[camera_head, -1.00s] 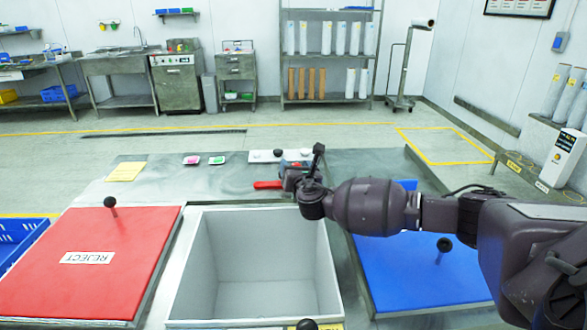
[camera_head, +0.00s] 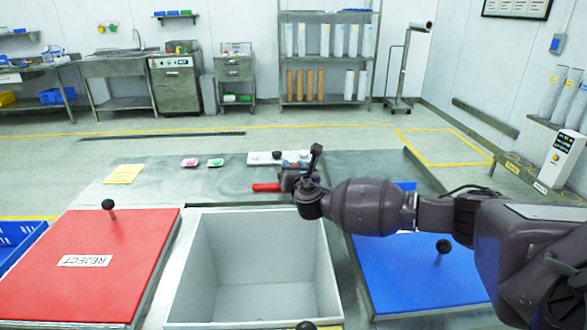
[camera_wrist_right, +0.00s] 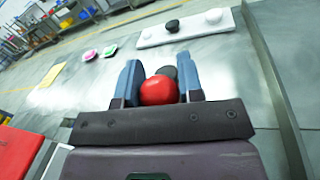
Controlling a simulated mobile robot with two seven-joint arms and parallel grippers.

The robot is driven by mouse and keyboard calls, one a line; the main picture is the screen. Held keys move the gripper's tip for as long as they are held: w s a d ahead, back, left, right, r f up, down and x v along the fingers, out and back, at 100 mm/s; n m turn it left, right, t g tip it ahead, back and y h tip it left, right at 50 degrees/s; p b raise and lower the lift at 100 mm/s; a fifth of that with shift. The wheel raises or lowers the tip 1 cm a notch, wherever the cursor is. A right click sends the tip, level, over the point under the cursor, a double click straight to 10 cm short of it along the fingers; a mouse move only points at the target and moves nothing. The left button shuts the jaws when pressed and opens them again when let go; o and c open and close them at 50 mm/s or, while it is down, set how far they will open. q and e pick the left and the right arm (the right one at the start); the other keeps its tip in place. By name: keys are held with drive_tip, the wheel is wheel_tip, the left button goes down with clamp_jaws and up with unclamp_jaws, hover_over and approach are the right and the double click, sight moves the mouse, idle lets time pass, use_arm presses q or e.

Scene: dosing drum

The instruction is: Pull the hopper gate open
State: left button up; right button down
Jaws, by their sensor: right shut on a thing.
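A red handle (camera_head: 267,187) shows at the left tip of my right gripper (camera_head: 290,180), above the grey worktop behind the open bin. In the right wrist view its rounded red end (camera_wrist_right: 159,90) sits between the two blue fingers of my right gripper (camera_wrist_right: 160,86), which is shut on it. A dark round part shows just behind the red end. The gate itself cannot be made out; my gripper and wrist hide what is around the handle. My left gripper is not in view.
The open white bin (camera_head: 183,285) stands in front, between a red lid marked REJECT (camera_head: 60,285) and a blue lid (camera_head: 400,280), both with black knobs. A white strip with knobs (camera_head: 258,158), a yellow note (camera_head: 124,174) and small pink and green items lie on the worktop (camera_head: 165,192).

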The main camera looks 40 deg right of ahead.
drive_tip(key=w+a+b, duration=0.1)
drive_tip(key=w+a, duration=0.7)
drive_tip(key=a, duration=0.5)
drive_tip(key=w+a+b, duration=0.2)
drive_tip(key=w+a, duration=0.6)
drive_tip(key=a, duration=0.5)
drive_tip(key=shift+a, duration=0.4)
drive_tip(key=shift+w+r, duration=0.1)
drive_tip(key=shift+r, duration=0.05)
drive_tip(key=c, duration=1.1)
unclamp_jaws()
drive_tip(key=o, duration=0.3)
drive_tip(key=shift+w+a, duration=0.15)
drive_tip(key=shift+a, duration=0.05)
drive_tip(key=shift+d, duration=0.15)
